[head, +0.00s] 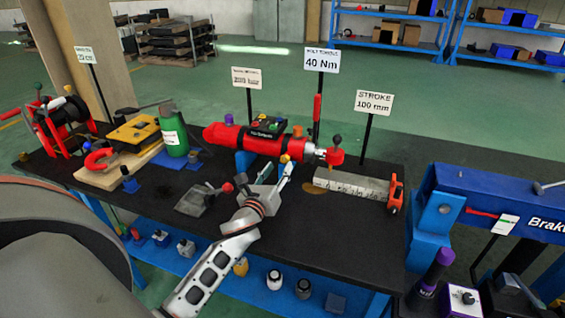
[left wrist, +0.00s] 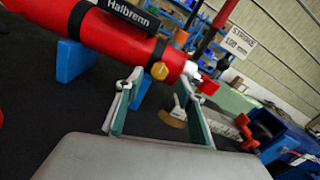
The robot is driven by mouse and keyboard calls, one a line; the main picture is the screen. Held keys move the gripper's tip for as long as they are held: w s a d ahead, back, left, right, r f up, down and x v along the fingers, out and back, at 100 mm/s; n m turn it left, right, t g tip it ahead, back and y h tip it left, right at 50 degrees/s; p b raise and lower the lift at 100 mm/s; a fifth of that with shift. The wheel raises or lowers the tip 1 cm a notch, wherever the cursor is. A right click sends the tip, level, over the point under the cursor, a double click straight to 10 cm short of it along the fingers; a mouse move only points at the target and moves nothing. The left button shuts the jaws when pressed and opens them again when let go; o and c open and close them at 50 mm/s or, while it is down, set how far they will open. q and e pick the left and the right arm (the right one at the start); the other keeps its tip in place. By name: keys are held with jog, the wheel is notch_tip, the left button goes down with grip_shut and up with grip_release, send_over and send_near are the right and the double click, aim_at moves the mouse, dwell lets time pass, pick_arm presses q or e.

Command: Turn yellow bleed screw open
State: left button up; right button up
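The yellow bleed screw (head: 284,158) sticks out from the near side of the red cylinder (head: 245,141), close to its right end. In the left wrist view the yellow screw (left wrist: 159,71) shows a rounded yellow head on the red cylinder (left wrist: 115,42). My left gripper (head: 279,172) is just in front of the cylinder, pointing at the screw. In the left wrist view my left gripper (left wrist: 158,92) is open and empty, its two fingers apart with the screw beyond and between them. Whether a fingertip touches anything cannot be told. My right gripper is not in view.
Blue supports (left wrist: 75,62) hold the cylinder. A red knob (head: 335,156) sits at its rod end. A scaled grey block (head: 351,184) lies to the right, a green bottle (head: 173,130) to the left. The black tabletop (head: 300,235) is clear in front.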

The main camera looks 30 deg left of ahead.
aim_at(284, 160)
pick_arm(q)
jog(key=shift+x, duration=2.05)
grip_shut()
